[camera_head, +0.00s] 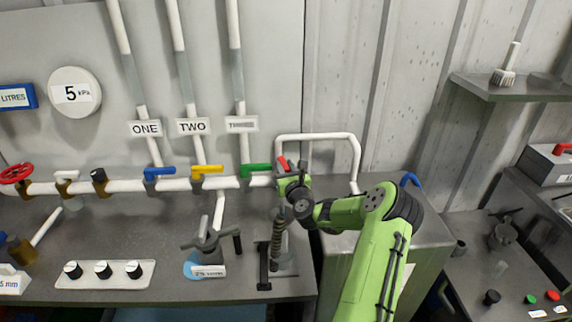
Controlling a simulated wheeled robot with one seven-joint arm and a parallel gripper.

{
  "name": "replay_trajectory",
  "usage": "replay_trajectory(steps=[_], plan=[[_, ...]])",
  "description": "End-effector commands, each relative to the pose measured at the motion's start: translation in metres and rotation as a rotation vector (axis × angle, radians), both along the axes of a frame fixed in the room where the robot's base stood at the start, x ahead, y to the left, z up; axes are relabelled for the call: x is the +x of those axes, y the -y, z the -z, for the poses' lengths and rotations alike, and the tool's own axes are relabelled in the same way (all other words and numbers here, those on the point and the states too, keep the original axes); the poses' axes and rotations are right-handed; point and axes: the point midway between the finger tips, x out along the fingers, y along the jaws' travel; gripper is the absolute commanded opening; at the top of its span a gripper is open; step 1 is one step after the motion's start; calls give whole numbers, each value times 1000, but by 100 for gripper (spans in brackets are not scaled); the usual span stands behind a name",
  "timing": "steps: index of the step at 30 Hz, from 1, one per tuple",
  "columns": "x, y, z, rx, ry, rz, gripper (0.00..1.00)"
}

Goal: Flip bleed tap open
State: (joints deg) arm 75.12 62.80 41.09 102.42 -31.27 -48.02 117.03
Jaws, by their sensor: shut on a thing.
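A red lever (283,163) shows at the right end of the white horizontal pipe (222,183), just right of the green lever (255,169). No readable label marks it as the bleed tap. My gripper (292,166) is at this red lever and appears shut on it. The gripper and wrist hide most of the lever and its valve body, so its exact angle cannot be told. My green arm reaches in from the lower right.
Blue (159,172) and yellow (207,169) levers sit left along the pipe, below the ONE and TWO labels. A white pipe loop (318,137) rises behind my gripper. A coil spring stand (279,238) and a clamp-like tool (207,246) stand on the bench below.

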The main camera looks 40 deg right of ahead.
Motion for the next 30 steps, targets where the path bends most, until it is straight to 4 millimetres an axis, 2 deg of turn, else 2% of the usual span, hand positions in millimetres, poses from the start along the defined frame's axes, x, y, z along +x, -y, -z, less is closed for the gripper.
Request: replay_trajectory(steps=[4,5,9,17,20,23,30], plan=[[0,0,0,-1,3,-1,0],[0,0,0,-1,3,-1,31],[0,0,0,-1,3,-1,49],[-1,0,0,-1,3,-1,49],[-11,-4,1,-1,2,0,49],[-31,-14,3,1,0,1,49],[-91,-47,7,4,1,2,49]])
